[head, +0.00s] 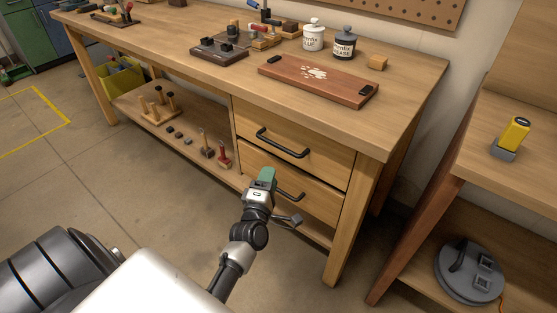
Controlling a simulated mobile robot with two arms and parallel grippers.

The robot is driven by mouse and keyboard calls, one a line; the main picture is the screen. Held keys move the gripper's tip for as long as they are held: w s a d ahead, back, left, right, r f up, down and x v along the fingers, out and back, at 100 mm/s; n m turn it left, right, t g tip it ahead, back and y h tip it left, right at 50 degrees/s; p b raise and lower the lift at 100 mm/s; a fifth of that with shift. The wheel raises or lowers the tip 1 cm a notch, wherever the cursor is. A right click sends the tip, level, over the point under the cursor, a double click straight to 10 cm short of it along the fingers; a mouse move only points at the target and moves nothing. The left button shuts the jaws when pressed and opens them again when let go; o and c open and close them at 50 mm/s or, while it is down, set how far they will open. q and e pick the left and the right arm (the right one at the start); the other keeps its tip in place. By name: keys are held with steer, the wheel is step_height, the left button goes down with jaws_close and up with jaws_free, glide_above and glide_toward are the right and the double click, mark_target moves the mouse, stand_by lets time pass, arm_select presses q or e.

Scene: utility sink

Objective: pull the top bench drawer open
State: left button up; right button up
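The top bench drawer (321,153) is a wooden front with a black bar handle (283,146). It appears closed, flush in the workbench frame. My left gripper (266,181) has a teal-green tip and is in front of the drawers, below the top handle in the picture. It overlaps the lower drawer front and appears apart from the top handle. Its fingers are too small and foreshortened to show whether they are open or shut. My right gripper is not in view.
The lower drawer (318,198) has a similar black handle, partly behind my gripper. A wooden board (318,83) and jars stand on the bench top (413,72). Tools lie on the shelf left of the drawers. A side table (456,157) stands at right. The floor in front is clear.

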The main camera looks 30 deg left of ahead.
mark_target(279, 145)
arm_select(q)
steer(key=shift+r+b+x, duration=0.15)
steer(key=shift+x, duration=1.7)
steer(key=shift+r+b+x, duration=0.15)
steer(key=shift+x, duration=1.65)
steer(key=shift+r+b+x, duration=0.15)
steer(key=shift+x, duration=1.7)
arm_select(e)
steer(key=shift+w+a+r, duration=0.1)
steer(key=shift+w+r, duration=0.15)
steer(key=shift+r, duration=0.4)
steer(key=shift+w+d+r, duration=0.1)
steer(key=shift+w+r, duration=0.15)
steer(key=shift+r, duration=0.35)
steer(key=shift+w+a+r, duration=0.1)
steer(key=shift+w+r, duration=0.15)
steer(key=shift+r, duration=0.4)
arm_select(q)
steer(key=shift+s+a, duration=0.1)
steer(key=shift+c, duration=0.3)
jaws_close()
